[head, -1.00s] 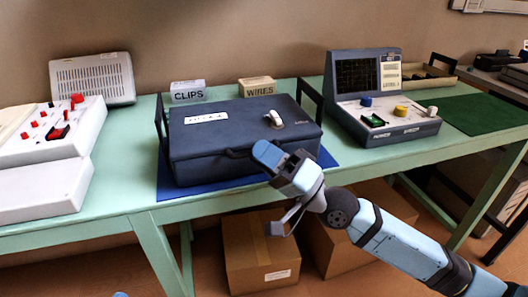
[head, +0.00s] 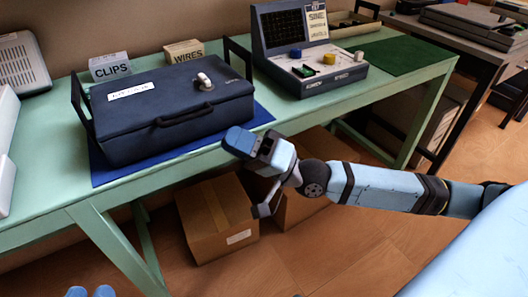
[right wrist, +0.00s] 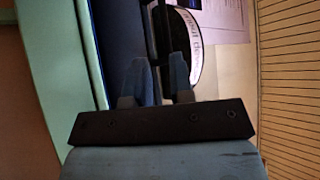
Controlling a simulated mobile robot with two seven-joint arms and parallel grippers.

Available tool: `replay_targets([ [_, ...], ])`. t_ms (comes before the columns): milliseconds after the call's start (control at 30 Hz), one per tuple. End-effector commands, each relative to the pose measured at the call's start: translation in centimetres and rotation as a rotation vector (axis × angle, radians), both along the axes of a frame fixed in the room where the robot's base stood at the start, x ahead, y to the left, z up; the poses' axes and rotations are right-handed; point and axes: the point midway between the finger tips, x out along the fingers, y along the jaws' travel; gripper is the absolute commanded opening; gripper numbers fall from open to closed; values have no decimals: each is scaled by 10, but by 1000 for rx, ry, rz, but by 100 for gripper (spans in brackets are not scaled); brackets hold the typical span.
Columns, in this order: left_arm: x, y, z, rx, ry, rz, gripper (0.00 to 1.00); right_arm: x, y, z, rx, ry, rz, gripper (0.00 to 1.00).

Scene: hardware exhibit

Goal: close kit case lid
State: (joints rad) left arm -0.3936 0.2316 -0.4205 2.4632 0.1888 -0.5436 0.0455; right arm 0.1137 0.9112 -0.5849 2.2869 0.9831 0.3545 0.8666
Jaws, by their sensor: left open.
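The dark blue kit case (head: 175,122) stands on a blue mat (head: 262,113) on the green table. Its lid (head: 165,92) lies down flat over the body, with a white label and a small white-and-dark piece on top. A handle (head: 186,115) is on its front. My right gripper (head: 240,142) is in front of the case's right front corner, near the table edge. In the right wrist view its blue fingers (right wrist: 157,82) stand apart with a narrow gap, nothing clearly held.
Black upright frames (head: 238,55) stand beside the case. Boxes marked CLIPS (head: 110,67) and WIRES (head: 185,51) are behind it. An instrument console (head: 310,60) stands to the right. Cardboard boxes (head: 215,215) are on the floor under the table.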

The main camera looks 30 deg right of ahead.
Motion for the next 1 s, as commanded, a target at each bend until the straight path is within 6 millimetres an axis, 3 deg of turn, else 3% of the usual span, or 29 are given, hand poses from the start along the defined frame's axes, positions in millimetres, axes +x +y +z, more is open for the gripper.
replay_targets([
  [200,-2,-1,3,-13,21,-3,43,-25,-26,-19,-4,4,2,22],
  [400,-5,-1,2,-22,26,6,43,-36,-39,-28,-1,1,2,22],
  [1000,-2,-1,8,-30,9,9,43,-38,-40,-29,0,-1,2,22],
])
